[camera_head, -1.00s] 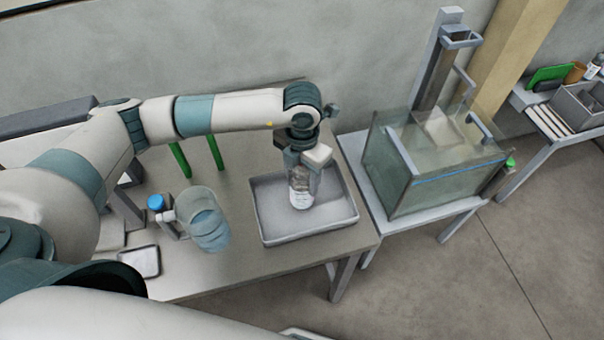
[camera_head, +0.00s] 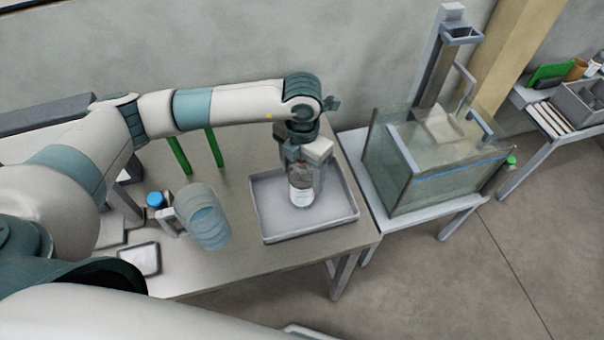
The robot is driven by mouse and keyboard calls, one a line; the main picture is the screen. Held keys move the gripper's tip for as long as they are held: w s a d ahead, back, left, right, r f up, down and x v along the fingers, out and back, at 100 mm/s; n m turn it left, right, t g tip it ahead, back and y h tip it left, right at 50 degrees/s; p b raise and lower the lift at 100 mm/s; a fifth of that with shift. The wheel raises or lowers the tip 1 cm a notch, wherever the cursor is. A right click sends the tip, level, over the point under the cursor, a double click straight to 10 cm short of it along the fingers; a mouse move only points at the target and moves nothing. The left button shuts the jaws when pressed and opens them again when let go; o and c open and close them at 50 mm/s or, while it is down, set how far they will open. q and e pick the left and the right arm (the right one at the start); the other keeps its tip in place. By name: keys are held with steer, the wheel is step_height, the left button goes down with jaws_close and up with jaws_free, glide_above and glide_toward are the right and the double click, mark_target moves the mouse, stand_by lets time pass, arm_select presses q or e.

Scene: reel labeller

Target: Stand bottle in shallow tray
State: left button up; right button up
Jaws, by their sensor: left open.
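The bottle (camera_head: 301,194) is clear with a pale label and stands about upright within the outline of the shallow tray (camera_head: 265,236). The tray is grey and rectangular and lies at the right end of the table. My left gripper (camera_head: 304,168) points down over the tray, with its fingers open on either side of the bottle's upper part. The gripper hides the bottle's top. I cannot tell whether the fingers touch the bottle. My right gripper is not in view.
A clear jug (camera_head: 208,222) of bluish liquid and a blue-capped container (camera_head: 156,200) stand left of the tray. A small dish (camera_head: 139,259) lies at the front left. A glass tank (camera_head: 430,165) stands on a stand to the right. Green posts (camera_head: 214,147) rise behind.

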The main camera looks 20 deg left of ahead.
arm_select(q)
step_height(320, 180, up, 9)
steer(key=b, duration=0.4)
steer(key=shift+r, duration=0.2)
steer(key=shift+r+b, duration=0.4)
steer(key=shift+r, duration=0.4)
steer(key=shift+r, duration=0.15)
